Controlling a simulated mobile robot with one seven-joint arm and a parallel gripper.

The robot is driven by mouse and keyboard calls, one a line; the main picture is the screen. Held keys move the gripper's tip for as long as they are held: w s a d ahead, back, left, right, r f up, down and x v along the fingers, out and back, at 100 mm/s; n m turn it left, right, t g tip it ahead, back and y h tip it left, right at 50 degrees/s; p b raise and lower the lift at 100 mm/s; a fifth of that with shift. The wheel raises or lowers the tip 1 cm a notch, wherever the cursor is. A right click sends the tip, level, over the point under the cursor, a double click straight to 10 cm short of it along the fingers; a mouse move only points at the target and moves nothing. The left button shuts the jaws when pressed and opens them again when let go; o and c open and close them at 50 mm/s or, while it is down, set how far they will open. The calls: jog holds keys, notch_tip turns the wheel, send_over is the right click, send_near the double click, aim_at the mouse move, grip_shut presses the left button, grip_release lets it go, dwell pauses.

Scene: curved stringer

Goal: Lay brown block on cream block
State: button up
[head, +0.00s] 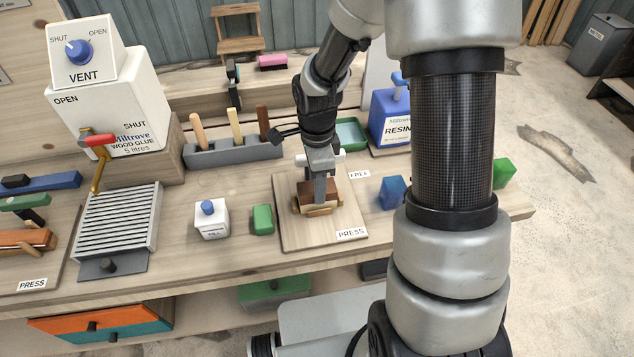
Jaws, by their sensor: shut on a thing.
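A brown block (332,191) is at the fingers of my gripper (319,193), over the wooden board labelled PRESS (291,235). My gripper points down and is shut on the brown block. Lighter, cream-tan wood (317,206) shows right below and in front of the brown block; it looks like the cream block with small wooden pieces around it. The fingers and brown block hide much of it. I cannot tell whether the brown block touches it.
A green block (263,220) and a small white bottle (211,219) stand left of the board. A blue faceted block (393,192) and the blue resin container (391,118) are at the right. A grey holder (233,150) with wooden handles stands behind.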

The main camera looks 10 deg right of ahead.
jog(key=shift+f+b, duration=0.3)
jog(key=o, duration=1.7)
jog(key=shift+r, duration=0.1)
jog(key=shift+r+p, duration=2.65)
jog(key=shift+r, duration=1.25)
jog(key=s+d+r+n+t, duration=0.1)
jog(key=s+r+n+t, duration=0.1)
jog(key=s+r+n, duration=0.3)
jog(key=s+d+r+n+t+p, duration=0.1)
jog(key=s+r+n, duration=0.4)
jog(key=r, duration=0.6)
jog(key=s+d+r+n+t, duration=0.1)
jog(key=s+r+n+t, duration=0.1)
jog(key=s+r+n, duration=0.4)
notch_tip(320, 180, up, 3)
jog(key=shift+d+r+n+t+p, duration=0.1)
jog(key=shift+d+n+t+p, duration=0.15)
jog(key=shift+n, duration=0.75)
